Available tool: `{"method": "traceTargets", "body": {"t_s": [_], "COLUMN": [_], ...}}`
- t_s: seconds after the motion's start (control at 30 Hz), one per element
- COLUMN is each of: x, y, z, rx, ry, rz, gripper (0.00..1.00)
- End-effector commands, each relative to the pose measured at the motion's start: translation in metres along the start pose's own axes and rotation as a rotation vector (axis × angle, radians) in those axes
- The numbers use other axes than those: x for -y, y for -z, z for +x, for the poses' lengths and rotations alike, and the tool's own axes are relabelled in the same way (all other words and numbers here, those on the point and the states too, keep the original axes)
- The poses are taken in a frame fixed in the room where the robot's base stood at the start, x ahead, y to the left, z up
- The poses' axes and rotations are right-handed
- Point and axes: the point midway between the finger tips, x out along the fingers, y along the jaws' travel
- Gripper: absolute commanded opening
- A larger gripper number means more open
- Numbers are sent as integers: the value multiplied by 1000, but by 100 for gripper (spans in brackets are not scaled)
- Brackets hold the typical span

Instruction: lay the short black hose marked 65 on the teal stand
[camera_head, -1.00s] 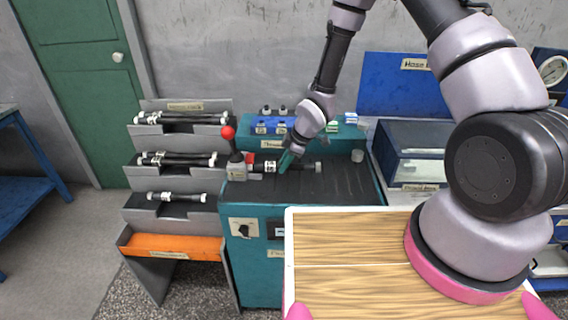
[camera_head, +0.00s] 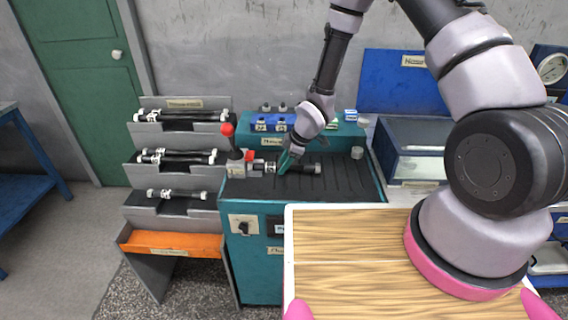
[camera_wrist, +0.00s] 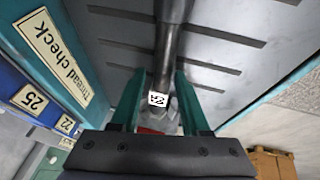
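The teal stand (camera_head: 232,217) has a dark ribbed top. A short black hose (camera_head: 305,169) with a white label and pale ends lies along this top, left to right. In the wrist view the hose (camera_wrist: 172,45) runs from the top edge down between my fingers. Its label is tilted, and I cannot read the number surely. My gripper (camera_head: 287,164) is low over the stand, its two teal fingers on either side of the hose. In the wrist view my gripper (camera_wrist: 163,85) shows a narrow gap beside the hose, so it looks slightly open. The hose's underside is hidden.
A red-knobbed lever (camera_head: 234,150) stands at the hose's left end. A raised teal ledge with blue blocks (camera_head: 268,124) is behind it. A grey rack (camera_head: 128,208) with several hoses is to the left. The right part of the stand top is free.

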Motion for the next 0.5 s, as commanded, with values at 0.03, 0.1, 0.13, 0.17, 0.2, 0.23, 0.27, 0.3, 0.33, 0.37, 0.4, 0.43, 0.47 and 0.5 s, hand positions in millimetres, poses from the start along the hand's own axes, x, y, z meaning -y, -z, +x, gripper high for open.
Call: {"method": "traceTargets", "body": {"t_s": [0.03, 0.1, 0.13, 0.17, 0.2, 0.23, 0.27, 0.3, 0.33, 0.37, 0.4, 0.43, 0.47, 0.5], "x": [3, 3, 4, 4, 4, 4, 4, 5, 5, 5, 5, 5, 4, 4], "y": [0, 0, 0, 0, 0, 0, 0, -1, -1, -1, -1, -1, -1, 0], "z": [0, 1, 1, 1, 1, 1, 1, 1, 1, 1, 0, -2, -4, -9], "rx": [1, 2, 2, 2, 2, 2, 2, 3, 3, 3, 3, 3, 3, 3], "ry": [5, 7, 7, 7, 8, 8, 9, 9, 10, 10, 10, 10, 10, 8], "rz": [0, 0, 0, 0, 0, 0, 0, 0, 1, 1, 1, 1, 1, 1], "gripper": [63, 63, 63, 63, 63, 63, 63, 63, 63, 63, 63, 63, 63, 63]}}
